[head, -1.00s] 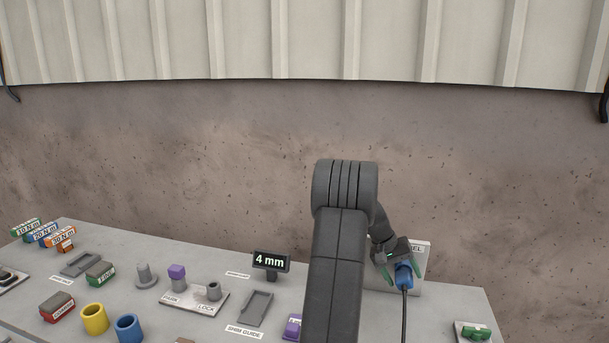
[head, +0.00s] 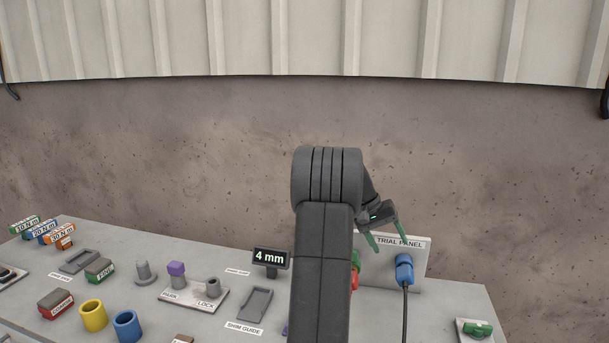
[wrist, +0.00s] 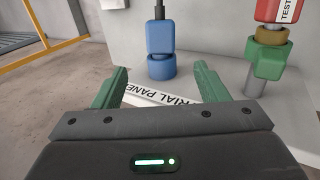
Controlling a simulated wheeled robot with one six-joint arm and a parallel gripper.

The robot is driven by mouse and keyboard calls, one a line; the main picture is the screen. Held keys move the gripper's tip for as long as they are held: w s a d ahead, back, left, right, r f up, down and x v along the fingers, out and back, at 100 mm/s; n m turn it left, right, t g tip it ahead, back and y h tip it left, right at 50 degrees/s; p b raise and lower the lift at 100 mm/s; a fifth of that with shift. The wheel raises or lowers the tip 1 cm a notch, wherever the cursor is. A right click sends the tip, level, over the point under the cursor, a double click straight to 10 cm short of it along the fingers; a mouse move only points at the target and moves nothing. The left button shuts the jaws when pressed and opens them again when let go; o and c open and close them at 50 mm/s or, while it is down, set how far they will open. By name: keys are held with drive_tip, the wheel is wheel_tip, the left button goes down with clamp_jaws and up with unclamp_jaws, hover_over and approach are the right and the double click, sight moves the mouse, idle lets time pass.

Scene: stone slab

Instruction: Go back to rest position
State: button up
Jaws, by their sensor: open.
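My gripper (head: 387,241) is open and empty, with green fingers, raised just in front of the top of the trial panel (head: 419,262). In the wrist view the fingers (wrist: 160,86) are spread wide with nothing between them. The blue connector (head: 404,268) sits at the trial panel with its black cable hanging down, to the lower right of the gripper and apart from it. It also shows beyond the fingers in the wrist view (wrist: 161,55). My arm hides part of the slab's middle.
The stone slab (head: 215,318) holds a 4 mm display (head: 271,258), a shim guide (head: 256,303), yellow (head: 93,316) and blue (head: 127,326) cylinders, and a green part (head: 477,328) at right. A red, brown and green stack (wrist: 266,45) stands near the panel. The air above is clear.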

sight(403, 268)
drive_tip(key=p+x, duration=0.2)
drive_tip(key=x, duration=0.8)
drive_tip(key=shift+s+d+f, duration=0.15)
drive_tip(key=shift+d+f, duration=0.1)
drive_tip(key=shift+f, duration=0.05)
drive_tip(key=s+b, duration=0.1)
drive_tip(key=s+a+b, duration=0.1)
drive_tip(key=s, duration=0.1)
drive_tip(key=shift+s+a, duration=0.1)
drive_tip(key=shift+s, duration=0.2)
drive_tip(key=shift+s+r+p, duration=0.2)
drive_tip(key=shift+r+p, duration=0.05)
drive_tip(key=shift+p, duration=0.5)
drive_tip(key=shift+s+f+b, duration=0.1)
drive_tip(key=shift+f+b, duration=0.2)
drive_tip(key=shift+s+a+r, duration=0.1)
drive_tip(key=shift+s+r, duration=0.05)
drive_tip(key=shift+s, duration=0.15)
